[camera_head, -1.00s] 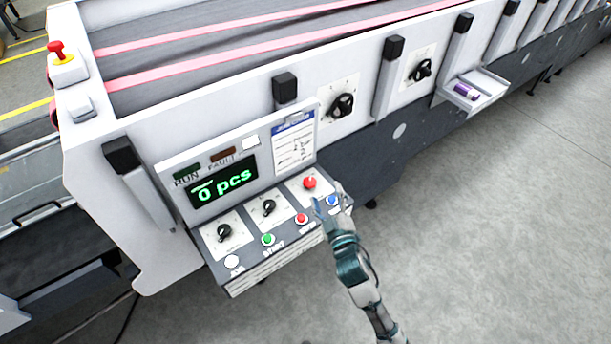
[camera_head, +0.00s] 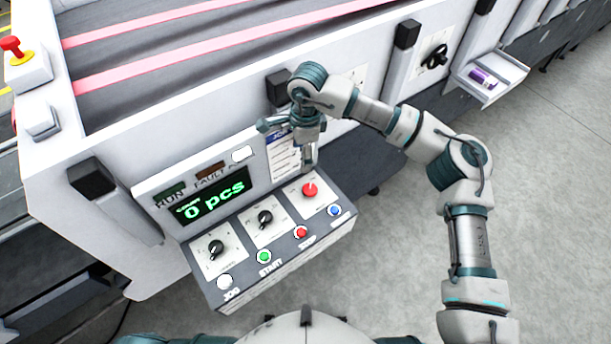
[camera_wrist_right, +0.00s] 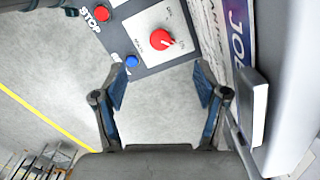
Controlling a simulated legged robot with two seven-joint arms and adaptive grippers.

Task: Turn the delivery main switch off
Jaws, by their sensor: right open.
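The red rotary switch (camera_head: 310,189) sits on a white plate at the right end of the sloped control panel (camera_head: 281,243). The wrist view shows the red knob (camera_wrist_right: 161,39) with small lettering around it that looks like MAIN; its exact setting is hard to read. My right gripper (camera_head: 309,165) hangs just behind the knob, in front of the paper sheet. In the wrist view the right gripper (camera_wrist_right: 163,88) has its fingers spread and empty, with the knob beyond the fingertips and apart from them. My left gripper is not in view.
Black selector knobs (camera_head: 265,219) sit left of the red switch. A blue button (camera_head: 335,211), red STOP button (camera_head: 300,232) and green START button (camera_head: 264,256) line the front edge. The display (camera_head: 215,196) reads 0 pcs. A side tray (camera_head: 492,78) holds a purple item.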

